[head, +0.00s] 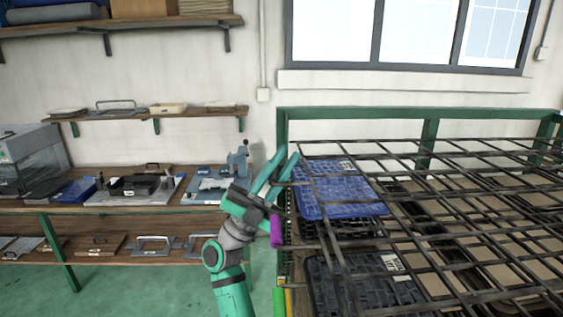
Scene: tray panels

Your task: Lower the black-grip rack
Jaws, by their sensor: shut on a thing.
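The rack is a dark wire grid (480,185) spread over the right half of the head view. Its left edge runs down past my gripper. My gripper (291,151) has two long teal fingers at the far left corner of the grid. They are shut on the rack's edge. No black grip shows clearly; the fingers and wrist cover that part. A purple grip (276,230) shows just below my gripper, and a green grip (279,302) lower down. Below the wires lie a blue tray panel (340,195) and a dark tray panel (345,285).
A green frame (428,128) stands behind the rack, near the wall. To the left is a wooden workbench (130,205) with a blue-grey press (238,165) and several tools. Shelves (165,114) hang above it. The green floor (140,285) at lower left is clear.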

